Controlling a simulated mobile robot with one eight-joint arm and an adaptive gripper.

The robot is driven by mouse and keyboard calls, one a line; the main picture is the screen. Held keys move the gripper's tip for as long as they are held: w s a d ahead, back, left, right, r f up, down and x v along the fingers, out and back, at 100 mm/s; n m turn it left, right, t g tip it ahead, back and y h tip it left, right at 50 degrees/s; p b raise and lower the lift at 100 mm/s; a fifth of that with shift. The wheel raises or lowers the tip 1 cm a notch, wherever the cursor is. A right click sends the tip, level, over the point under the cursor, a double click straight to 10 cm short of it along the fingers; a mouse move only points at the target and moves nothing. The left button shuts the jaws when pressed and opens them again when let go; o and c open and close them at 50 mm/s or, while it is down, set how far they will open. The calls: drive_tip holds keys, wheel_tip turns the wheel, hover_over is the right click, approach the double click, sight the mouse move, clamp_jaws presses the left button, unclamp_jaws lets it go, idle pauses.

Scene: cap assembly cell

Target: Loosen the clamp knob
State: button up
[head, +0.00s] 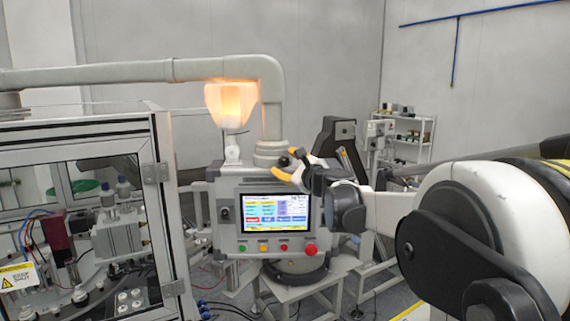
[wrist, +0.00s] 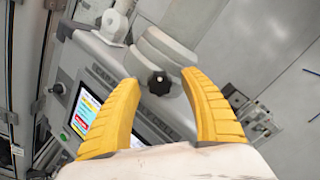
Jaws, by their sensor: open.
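The clamp knob (wrist: 159,83) is a small black lobed knob on the pale round pipe collar (wrist: 165,50) above the control panel. In the wrist view it shows between the tips of my gripper (wrist: 161,79), with a gap on both sides. The yellow ribbed fingers are spread and hold nothing. In the head view my gripper (head: 284,164) reaches in from the right at the collar, and the dark knob (head: 284,160) shows at its fingertips. I cannot tell how far the fingers reach along the knob.
A control panel with a lit screen (head: 272,213) and a red button (head: 310,249) stands just below. A thick grey pipe (head: 150,72) and a glowing orange lamp (head: 231,103) are above. A framed glass machine enclosure (head: 160,215) stands at left. Shelves (head: 408,135) stand behind.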

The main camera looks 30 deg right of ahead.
drive_tip(key=s, duration=1.2)
